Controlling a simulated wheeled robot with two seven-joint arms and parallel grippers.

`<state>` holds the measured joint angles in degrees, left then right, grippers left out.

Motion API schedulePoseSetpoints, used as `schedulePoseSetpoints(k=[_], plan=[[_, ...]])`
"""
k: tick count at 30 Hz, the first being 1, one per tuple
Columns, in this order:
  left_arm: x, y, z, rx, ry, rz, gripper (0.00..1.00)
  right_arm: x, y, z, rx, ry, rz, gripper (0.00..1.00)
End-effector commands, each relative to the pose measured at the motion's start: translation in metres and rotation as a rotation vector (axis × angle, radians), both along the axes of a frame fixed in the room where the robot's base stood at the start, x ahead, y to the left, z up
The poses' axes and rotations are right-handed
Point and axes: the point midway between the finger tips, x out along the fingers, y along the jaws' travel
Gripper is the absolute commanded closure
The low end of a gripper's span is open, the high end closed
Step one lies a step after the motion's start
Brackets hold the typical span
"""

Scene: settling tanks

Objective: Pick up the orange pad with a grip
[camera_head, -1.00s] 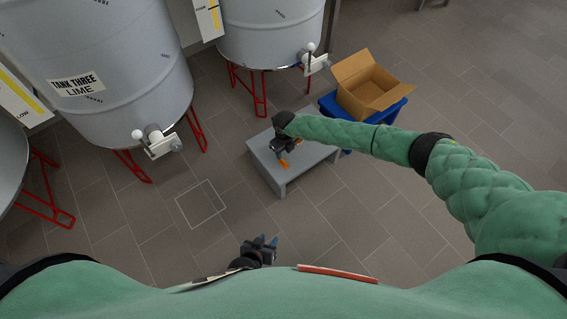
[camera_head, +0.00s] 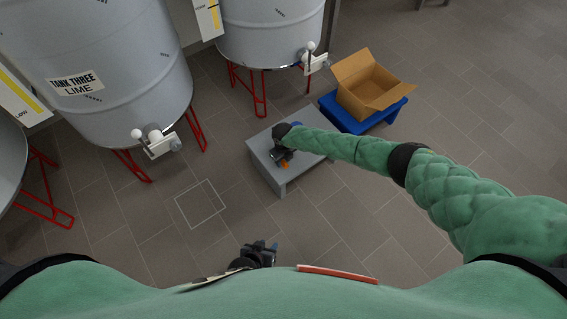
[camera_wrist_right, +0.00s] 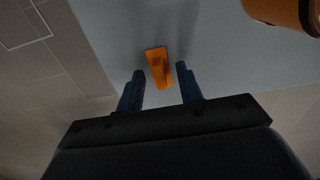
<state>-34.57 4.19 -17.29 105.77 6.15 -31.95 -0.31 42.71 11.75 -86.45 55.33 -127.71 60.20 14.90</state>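The orange pad with a grip (camera_wrist_right: 160,68) lies on the grey low table (camera_wrist_right: 110,25) in the right wrist view. In the head view the pad (camera_head: 285,164) shows as a small orange patch just below my right gripper (camera_head: 281,157), near the table's front edge. My right gripper (camera_wrist_right: 160,88) is open, with one blue finger on either side of the line to the pad.
Another rounded orange object (camera_wrist_right: 285,12) stands on the table at the wrist view's top right. A blue stand (camera_head: 350,122) with an open cardboard box (camera_head: 368,88) is right of the table. Tanks (camera_head: 110,75) on red legs stand left and behind. The floor in front is clear.

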Motion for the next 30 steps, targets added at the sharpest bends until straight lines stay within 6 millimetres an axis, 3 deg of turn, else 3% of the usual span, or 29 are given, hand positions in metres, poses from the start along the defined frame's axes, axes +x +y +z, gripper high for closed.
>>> schedulePoseSetpoints(k=[7, 12, 13, 23, 30], plan=[[-0.001, -0.001, 0.0, -0.001, 0.001, -0.001, 0.64, 0.0, 0.0, -0.001, 0.001, -0.001, 0.0, 0.64], [-0.001, 0.0, 0.0, -0.001, 0.001, -0.001, 0.64, 0.0, 0.0, -0.001, 0.001, -0.001, 0.0, 0.97], [-0.001, 0.0, 0.0, -0.001, 0.001, -0.001, 0.64, 0.0, 0.0, -0.001, 0.001, -0.001, 0.0, 1.0], [0.0, 0.0, 0.0, 0.0, 0.0, 0.0, 0.64, 0.001, 0.0, 0.001, 0.001, -0.001, 0.0, 1.0], [0.001, 0.0, 0.003, 0.001, 0.0, 0.0, 0.64, 0.002, -0.001, 0.028, 0.002, -0.002, 0.001, 1.0]])
